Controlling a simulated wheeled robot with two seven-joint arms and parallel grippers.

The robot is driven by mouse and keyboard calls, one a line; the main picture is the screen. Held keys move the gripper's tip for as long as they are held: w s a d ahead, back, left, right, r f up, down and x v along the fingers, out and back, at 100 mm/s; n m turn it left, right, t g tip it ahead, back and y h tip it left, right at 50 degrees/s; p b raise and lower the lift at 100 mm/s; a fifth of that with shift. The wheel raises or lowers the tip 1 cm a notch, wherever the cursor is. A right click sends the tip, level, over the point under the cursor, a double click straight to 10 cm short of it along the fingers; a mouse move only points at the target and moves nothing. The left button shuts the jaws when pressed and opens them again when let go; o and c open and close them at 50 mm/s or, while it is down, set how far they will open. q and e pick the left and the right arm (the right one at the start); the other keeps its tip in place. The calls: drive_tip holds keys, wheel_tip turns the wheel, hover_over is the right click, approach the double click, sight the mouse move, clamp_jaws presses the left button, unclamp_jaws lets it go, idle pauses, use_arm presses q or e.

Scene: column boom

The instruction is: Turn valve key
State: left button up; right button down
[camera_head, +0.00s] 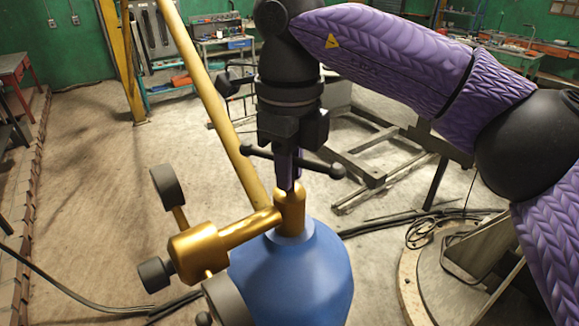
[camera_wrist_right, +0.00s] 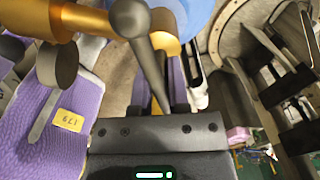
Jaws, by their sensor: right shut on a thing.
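A blue gas cylinder (camera_head: 290,275) stands upright with a brass valve (camera_head: 225,236) on top. A dark valve key (camera_head: 318,169), a crossbar with rounded ends, sits at the top of the valve stem. My right gripper (camera_head: 288,178) points down from above and is shut on the key; its fingers hide the middle of the bar. In the right wrist view the key (camera_wrist_right: 131,18) runs in between the fingers, with the brass (camera_wrist_right: 85,20) and blue cylinder (camera_wrist_right: 198,15) beyond. My left gripper is not in view.
A regulator with dark gauges (camera_head: 167,187) sticks out left of the valve. A yellow pole (camera_head: 220,115) slants behind the gripper. Metal frames (camera_head: 365,155) and cables (camera_head: 435,228) lie behind and right. The floor at left is mostly clear.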

drive_tip(key=m+b, duration=0.1)
drive_tip(key=m, duration=0.5)
drive_tip(key=shift+r+m, duration=0.1)
drive_tip(key=shift+m, duration=0.3)
idle(0.4)
drive_tip(key=c, duration=0.6)
unclamp_jaws()
wheel_tip(320, 180, up, 10)
drive_tip(key=p, duration=0.2)
drive_tip(key=shift+p, duration=0.3)
